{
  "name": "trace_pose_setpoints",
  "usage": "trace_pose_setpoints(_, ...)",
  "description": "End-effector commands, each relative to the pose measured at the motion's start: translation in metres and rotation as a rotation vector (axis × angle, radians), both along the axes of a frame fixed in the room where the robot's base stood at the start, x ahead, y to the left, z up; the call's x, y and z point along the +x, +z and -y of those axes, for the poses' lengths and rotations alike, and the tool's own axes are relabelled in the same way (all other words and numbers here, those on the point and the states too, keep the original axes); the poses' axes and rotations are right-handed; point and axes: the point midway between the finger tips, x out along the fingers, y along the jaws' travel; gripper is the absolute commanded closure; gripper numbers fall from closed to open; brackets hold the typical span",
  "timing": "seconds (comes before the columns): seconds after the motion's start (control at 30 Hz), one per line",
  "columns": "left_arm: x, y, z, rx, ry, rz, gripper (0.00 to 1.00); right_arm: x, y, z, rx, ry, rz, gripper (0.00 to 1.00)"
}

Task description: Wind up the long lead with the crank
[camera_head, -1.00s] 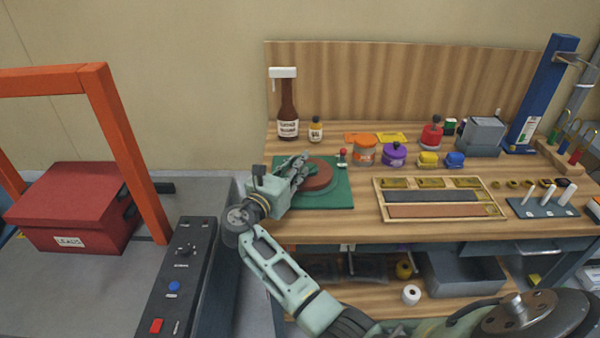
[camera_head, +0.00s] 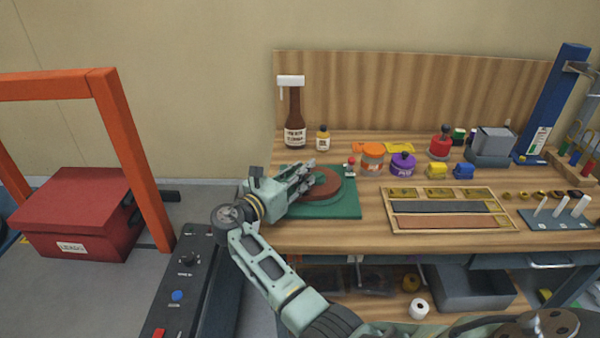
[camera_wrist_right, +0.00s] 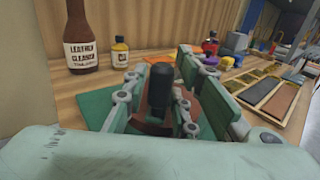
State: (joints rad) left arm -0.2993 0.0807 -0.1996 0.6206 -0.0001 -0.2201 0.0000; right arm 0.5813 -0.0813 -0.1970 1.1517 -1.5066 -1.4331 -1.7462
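The winder is a round reddish-brown disc (camera_head: 327,184) on a green base board (camera_head: 345,208) at the bench's left end. My right gripper (camera_head: 308,177) reaches over the disc's left side. In the right wrist view, the black upright crank handle (camera_wrist_right: 160,88) stands between the two fingers (camera_wrist_right: 158,100). Slim gaps show on both sides of the handle, so the fingers look open around it. The disc's brown surface (camera_wrist_right: 150,128) shows below the handle, partly hidden by the fingers. I cannot make out the long lead as a separate thing. My left gripper is not in view.
A brown bottle (camera_head: 294,130) and a small yellow-labelled bottle (camera_head: 323,138) stand behind the winder. An orange jar (camera_head: 372,158), a purple pot (camera_head: 402,164) and a wooden tray (camera_head: 391,211) are to its right. A red box (camera_head: 78,212) sits at left.

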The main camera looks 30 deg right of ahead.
Motion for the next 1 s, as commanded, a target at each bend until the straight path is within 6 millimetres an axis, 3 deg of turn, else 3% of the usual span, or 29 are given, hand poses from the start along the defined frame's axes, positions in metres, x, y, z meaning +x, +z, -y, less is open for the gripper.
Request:
trace_pose_setpoints(0.1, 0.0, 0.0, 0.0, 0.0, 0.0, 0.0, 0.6, 0.0, 0.0, 0.0, 0.0, 0.0, 0.001, 0.62)
trace_pose_setpoints(0.43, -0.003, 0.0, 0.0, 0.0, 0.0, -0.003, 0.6, -0.001, -0.001, -0.002, 0.001, 0.0, 0.001, 0.62)
trace_pose_setpoints(0.8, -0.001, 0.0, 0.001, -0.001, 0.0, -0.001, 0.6, -0.02, -0.001, -0.055, 0.003, 0.001, 0.0, 0.62)
trace_pose_setpoints(1.0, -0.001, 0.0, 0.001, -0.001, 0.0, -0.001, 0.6, -0.026, 0.0, -0.07, 0.001, 0.0, 0.001, 0.62)
